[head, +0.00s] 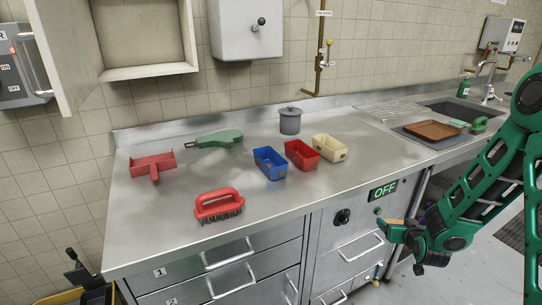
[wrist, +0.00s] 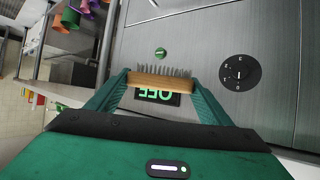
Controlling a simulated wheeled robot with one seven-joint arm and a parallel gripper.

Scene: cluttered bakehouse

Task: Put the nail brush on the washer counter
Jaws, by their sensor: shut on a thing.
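The nail brush (wrist: 162,81), a wooden block with grey bristles, is held across between the two green fingers of my gripper (wrist: 160,84) in the wrist view. In the head view my gripper (head: 388,229) is low at the right, in front of the cabinet and below the counter edge, and only a small tan part of the brush (head: 394,221) shows. The steel counter (head: 335,185) runs above a machine front with a lit OFF display (head: 383,191) and a black dial (head: 342,217). In the wrist view the dial (wrist: 240,73) is right of the brush, which partly covers the display.
On the counter stand a red brush (head: 218,204), a red scraper (head: 153,166), a green tool (head: 217,139), blue (head: 270,163), red (head: 301,154) and cream (head: 330,148) tins and a grey pot (head: 290,121). Its front middle is clear. A sink (head: 462,111) is at right.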

